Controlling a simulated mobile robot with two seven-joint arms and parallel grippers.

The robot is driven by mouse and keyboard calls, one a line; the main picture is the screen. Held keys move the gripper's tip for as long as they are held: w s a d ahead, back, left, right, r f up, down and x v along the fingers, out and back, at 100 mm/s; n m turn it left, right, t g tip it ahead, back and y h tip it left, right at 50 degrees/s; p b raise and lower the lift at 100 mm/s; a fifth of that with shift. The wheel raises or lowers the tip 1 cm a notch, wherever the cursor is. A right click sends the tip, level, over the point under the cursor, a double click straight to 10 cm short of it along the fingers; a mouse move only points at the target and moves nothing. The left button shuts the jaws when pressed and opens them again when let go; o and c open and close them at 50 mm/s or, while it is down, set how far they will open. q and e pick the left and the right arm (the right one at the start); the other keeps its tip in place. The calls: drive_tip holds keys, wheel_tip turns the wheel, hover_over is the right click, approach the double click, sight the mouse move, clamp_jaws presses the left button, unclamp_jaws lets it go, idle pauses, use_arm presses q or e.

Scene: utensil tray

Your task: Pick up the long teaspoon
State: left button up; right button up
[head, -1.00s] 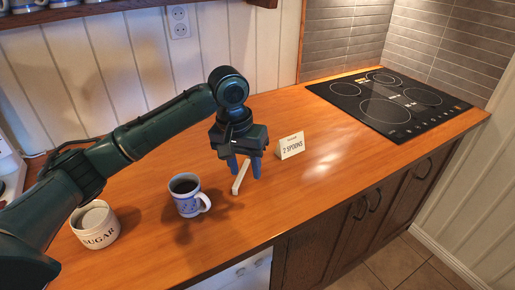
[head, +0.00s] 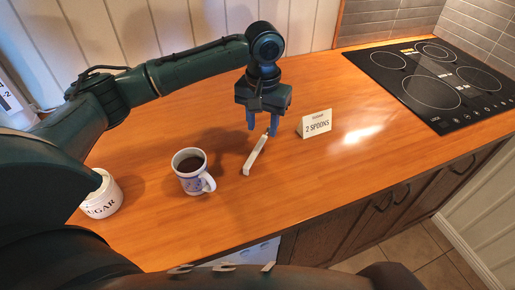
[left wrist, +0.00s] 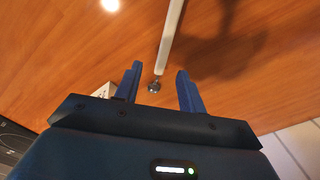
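The long teaspoon (head: 256,155) lies on the wooden counter between the mug and the card. It has a pale, straight handle and a small metal end, which points toward the back. In the left wrist view the handle (left wrist: 171,35) runs down from the top edge, and its metal end appears between the fingers. My left gripper (head: 262,128) is open and empty, near the spoon's metal end. Its blue fingers stand apart in the left wrist view (left wrist: 158,82). I cannot tell their exact height above the counter. My right gripper is not in view.
A blue-and-white mug (head: 188,171) of dark liquid stands left of the spoon. A card reading "2 SPOONS" (head: 315,124) stands to its right. A sugar pot (head: 103,198) is partly behind my left arm. The hob (head: 437,82) is at the right. The front counter is clear.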

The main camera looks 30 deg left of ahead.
sight(260, 142)
use_arm(q)
wheel_tip(260, 142, down, 5)
drive_tip(key=shift+s+a+f, duration=0.1)
drive_tip(key=shift+a, duration=0.05)
clamp_jaws()
idle(0.4)
